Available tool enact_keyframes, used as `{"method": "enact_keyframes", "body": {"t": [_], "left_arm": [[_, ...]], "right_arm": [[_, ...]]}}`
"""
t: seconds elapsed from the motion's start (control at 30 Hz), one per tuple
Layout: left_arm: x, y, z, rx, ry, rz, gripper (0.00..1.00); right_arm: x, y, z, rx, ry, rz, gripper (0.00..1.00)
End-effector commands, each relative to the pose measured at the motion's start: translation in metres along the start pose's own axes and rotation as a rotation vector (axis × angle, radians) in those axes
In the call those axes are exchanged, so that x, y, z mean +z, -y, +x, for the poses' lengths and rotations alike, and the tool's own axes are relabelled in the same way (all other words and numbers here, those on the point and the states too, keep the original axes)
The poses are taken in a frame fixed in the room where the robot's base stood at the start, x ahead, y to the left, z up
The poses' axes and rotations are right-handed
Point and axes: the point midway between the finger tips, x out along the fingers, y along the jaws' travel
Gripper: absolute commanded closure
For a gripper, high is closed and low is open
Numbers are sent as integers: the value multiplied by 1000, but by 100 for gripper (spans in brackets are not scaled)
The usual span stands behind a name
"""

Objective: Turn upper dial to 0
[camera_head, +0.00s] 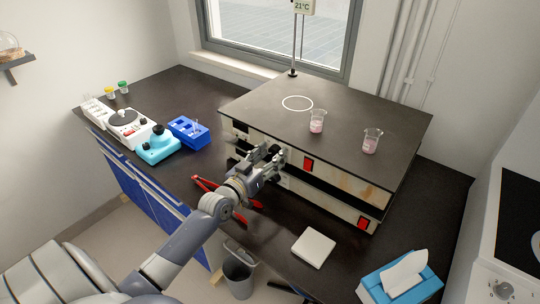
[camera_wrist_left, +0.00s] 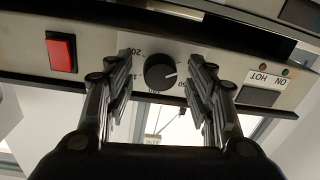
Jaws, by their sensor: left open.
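The upper dial (camera_wrist_left: 160,73) is a round black knob with a white pointer line, on the light front panel of the upper heating unit (camera_head: 345,180). Printed numbers, one reading 200, surround it; the pointer's exact reading is unclear. My left gripper (camera_head: 270,160) is at the front of that unit. In the left wrist view its fingers are open on both sides of the dial, with a gap showing on each side. In the head view the gripper hides the dial. My right gripper is not in view.
A red switch (camera_wrist_left: 61,52) and a HOT/ON lamp panel (camera_wrist_left: 268,82) flank the dial. A lower unit with a red switch (camera_head: 363,223) sits beneath. Two beakers (camera_head: 317,121) (camera_head: 371,141) stand on top. Red-handled tongs (camera_head: 205,184) and a white tile (camera_head: 313,248) lie on the bench.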

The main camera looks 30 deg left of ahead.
Motion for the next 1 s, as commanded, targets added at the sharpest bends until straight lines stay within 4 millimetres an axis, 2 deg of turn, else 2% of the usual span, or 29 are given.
{"method": "enact_keyframes", "body": {"t": [0.13,0.3,0.33,0.5,0.73,0.93,0.97,1.0], "left_arm": [[0,0,0,0,0,0,52],[0,0,0,0,0,0,91],[0,0,0,0,0,0,95],[0,0,0,0,1,-7,95],[-1,0,0,-1,6,-106,94],[0,0,0,-1,6,-106,94],[0,0,0,-1,5,-106,66],[0,0,0,-1,5,-106,57]], "right_arm": [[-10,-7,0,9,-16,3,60],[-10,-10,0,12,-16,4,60],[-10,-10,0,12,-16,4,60],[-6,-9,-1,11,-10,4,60],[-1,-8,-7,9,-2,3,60],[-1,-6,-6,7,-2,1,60],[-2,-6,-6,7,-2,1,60],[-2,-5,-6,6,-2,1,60]]}}
